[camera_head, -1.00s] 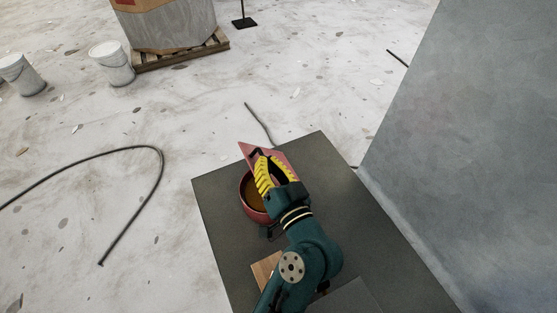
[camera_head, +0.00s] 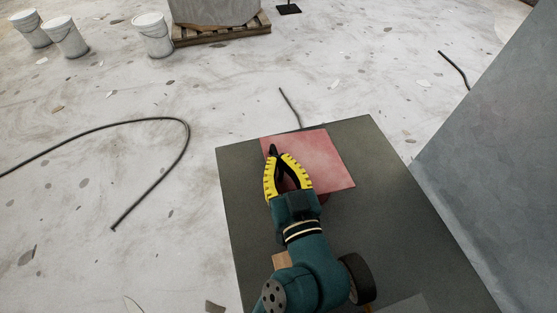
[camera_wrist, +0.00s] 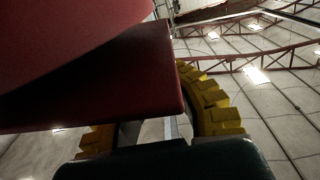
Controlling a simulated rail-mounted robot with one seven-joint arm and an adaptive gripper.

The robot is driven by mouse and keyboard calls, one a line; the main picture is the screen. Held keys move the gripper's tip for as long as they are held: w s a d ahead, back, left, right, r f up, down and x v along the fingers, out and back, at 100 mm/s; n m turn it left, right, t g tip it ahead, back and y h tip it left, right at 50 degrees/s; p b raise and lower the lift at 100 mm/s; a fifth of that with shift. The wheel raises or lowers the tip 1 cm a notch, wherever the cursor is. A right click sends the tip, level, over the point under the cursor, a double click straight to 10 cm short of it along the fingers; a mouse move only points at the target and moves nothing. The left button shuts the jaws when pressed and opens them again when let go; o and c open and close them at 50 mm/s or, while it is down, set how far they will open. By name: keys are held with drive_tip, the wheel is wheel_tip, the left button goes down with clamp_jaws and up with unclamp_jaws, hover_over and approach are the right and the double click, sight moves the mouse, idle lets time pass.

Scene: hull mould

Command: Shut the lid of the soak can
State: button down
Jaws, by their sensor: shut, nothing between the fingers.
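The soak can's lid (camera_head: 318,158) is a flat pinkish-red square plate, its broad face toward the head camera, above the dark mat. Only a dark red sliver of the can (camera_head: 325,199) shows below the lid's near edge; its mouth is hidden. I cannot tell whether the lid lies fully on the rim. My gripper (camera_head: 273,150), with yellow ridged fingers, is shut and empty over the lid's left part; contact is unclear. In the wrist view, red surfaces, one probably the lid (camera_wrist: 70,35), fill the upper left and partly cover the yellow fingers.
The dark mat (camera_head: 400,210) has free room right of the lid. A big grey slanted surface (camera_head: 490,160) rises at the right. A black hose (camera_head: 150,122) lies on the floor at left. White buckets (camera_head: 152,35) and a pallet (camera_head: 220,30) stand at the back.

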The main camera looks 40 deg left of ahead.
drive_tip(key=shift+f, duration=0.1)
idle(0.3)
drive_tip(key=c, duration=1.2)
unclamp_jaws()
drive_tip(key=shift+o, duration=0.2)
wheel_tip(320, 180, up, 10)
drive_tip(key=shift+r, duration=0.1)
